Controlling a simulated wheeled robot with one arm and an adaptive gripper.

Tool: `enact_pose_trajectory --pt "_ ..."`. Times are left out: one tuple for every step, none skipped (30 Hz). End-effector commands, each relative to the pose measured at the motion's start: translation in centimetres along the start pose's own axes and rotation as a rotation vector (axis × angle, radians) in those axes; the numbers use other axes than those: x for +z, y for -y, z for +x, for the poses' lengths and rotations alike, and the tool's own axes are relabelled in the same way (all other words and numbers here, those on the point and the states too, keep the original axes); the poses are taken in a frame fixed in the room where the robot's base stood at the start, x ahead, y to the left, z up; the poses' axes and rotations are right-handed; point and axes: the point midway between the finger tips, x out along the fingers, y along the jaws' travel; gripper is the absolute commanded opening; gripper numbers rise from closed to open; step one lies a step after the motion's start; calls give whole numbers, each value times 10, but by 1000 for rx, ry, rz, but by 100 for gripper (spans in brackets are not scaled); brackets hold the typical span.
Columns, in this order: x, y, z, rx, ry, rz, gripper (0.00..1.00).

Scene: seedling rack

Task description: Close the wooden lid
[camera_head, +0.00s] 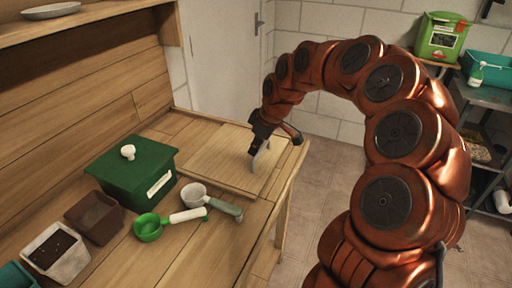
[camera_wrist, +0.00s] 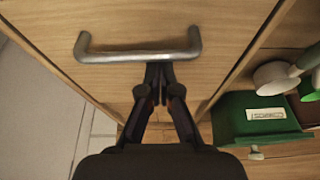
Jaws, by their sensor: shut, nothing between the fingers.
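The wooden lid (camera_head: 222,158) is a light panel in the bench top at the back right, and it looks flat or nearly flat. It fills much of the wrist view (camera_wrist: 160,20). A grey metal bar handle (camera_wrist: 140,55) is on it; part of it shows in the head view (camera_head: 254,164). My gripper (camera_head: 260,150) is over the lid beside the handle. In the wrist view my gripper (camera_wrist: 160,78) has its fingertips together, next to the bar and not around it. I cannot tell whether they touch the bar or lid.
On the bench left of the lid stand a green lidded box (camera_head: 130,172), a white scoop (camera_head: 195,193), a green scoop (camera_head: 150,228), a brown pot (camera_head: 95,217) and a white pot of soil (camera_head: 56,252). A metal rack (camera_head: 480,100) stands at the right. Floor is clear beside the bench.

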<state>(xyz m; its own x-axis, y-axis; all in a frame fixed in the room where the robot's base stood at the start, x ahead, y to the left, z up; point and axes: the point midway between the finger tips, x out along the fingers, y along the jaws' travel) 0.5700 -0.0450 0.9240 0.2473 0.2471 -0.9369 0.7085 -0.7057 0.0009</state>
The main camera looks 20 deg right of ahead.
Motion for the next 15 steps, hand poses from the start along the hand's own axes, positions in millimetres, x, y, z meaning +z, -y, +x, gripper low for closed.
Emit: enact_pose_trajectory --pt "4 -1 0 -1 10 1 0" --pt "4 -1 0 -1 10 1 0" --pt "5 -1 0 -1 11 1 0" --pt "5 -1 0 -1 11 1 0" --pt "5 -1 0 -1 12 1 0" --pt "6 -1 0 -1 13 1 0" --pt "6 -1 0 -1 13 2 0" --pt "6 -1 0 -1 13 2 0" --pt "5 -1 0 -1 14 2 0" --pt "4 -1 0 -1 14 2 0" --pt "3 -1 0 -1 14 2 0" --pt "0 -1 0 -1 14 2 0" --pt "-2 -1 0 0 14 2 0" --pt "-5 0 0 0 13 2 0" --pt "-10 0 1 0 12 3 0"
